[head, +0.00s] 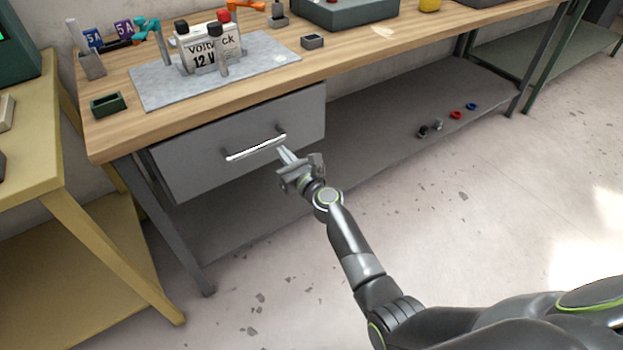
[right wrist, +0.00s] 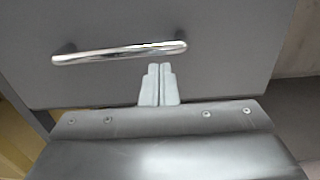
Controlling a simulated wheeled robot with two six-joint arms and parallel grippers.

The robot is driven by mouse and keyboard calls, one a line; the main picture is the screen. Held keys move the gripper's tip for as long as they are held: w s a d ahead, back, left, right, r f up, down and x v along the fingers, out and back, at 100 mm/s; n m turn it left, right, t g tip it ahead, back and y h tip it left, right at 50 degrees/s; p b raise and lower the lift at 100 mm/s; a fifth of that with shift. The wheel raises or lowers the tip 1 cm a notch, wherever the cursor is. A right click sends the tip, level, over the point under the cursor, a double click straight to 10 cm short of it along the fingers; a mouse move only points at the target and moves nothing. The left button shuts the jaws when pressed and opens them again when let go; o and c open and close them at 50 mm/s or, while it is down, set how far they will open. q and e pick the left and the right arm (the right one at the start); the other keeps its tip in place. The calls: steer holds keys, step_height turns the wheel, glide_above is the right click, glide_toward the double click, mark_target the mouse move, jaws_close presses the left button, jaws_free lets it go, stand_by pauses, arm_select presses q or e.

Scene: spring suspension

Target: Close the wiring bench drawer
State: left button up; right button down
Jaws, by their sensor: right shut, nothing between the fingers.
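The grey drawer front (head: 205,160) of the wooden-topped wiring bench sits under the bench's front edge. No open drawer interior shows, but I cannot tell whether the front is fully flush. Its shiny bar handle (head: 256,149) runs across the middle. My right gripper (head: 284,153) is shut and empty, with its fingers pointing at the drawer front just beside the handle's right end. In the right wrist view the shut fingertips (right wrist: 158,70) are just below the handle (right wrist: 120,53), in front of the drawer face (right wrist: 220,60). I cannot tell whether they touch it. My left gripper is out of view.
The benchtop (head: 350,62) holds a grey mat (head: 160,92) with a 12 V battery block (head: 208,48), a green tray (head: 108,104) and other items. A lower shelf (head: 380,115) carries several small parts. A yellow table (head: 35,170) stands left. The floor on the right is clear.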

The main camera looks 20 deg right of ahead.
steer(key=p+v, duration=0.2)
steer(key=v, duration=0.6)
steer(key=s+d+f+n+g+h+p, duration=0.2)
steer(key=s+d+f+n+g+p, duration=0.15)
steer(key=s+f+n, duration=0.65)
steer(key=s+d+f+n+g+h+p, duration=0.25)
steer(key=s+d+f+n+g, duration=0.4)
steer(key=f, duration=0.85)
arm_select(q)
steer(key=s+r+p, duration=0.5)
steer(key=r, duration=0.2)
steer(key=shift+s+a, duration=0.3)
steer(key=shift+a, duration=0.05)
arm_select(e)
steer(key=s+d+f+n+g, duration=0.2)
steer(key=s+n, duration=0.3)
steer(key=s, duration=0.6)
steer(key=s+d+f+n+g+h, duration=0.1)
steer(key=s+f+n, duration=0.3)
steer(key=s, duration=0.8)
steer(key=s+d+f+n+g+h, duration=0.1)
steer(key=s+d+f+n+g, duration=0.2)
steer(key=s, duration=0.9)
steer(key=d+n, duration=0.1)
steer(key=n, duration=0.2)
steer(key=shift+s, duration=0.25)
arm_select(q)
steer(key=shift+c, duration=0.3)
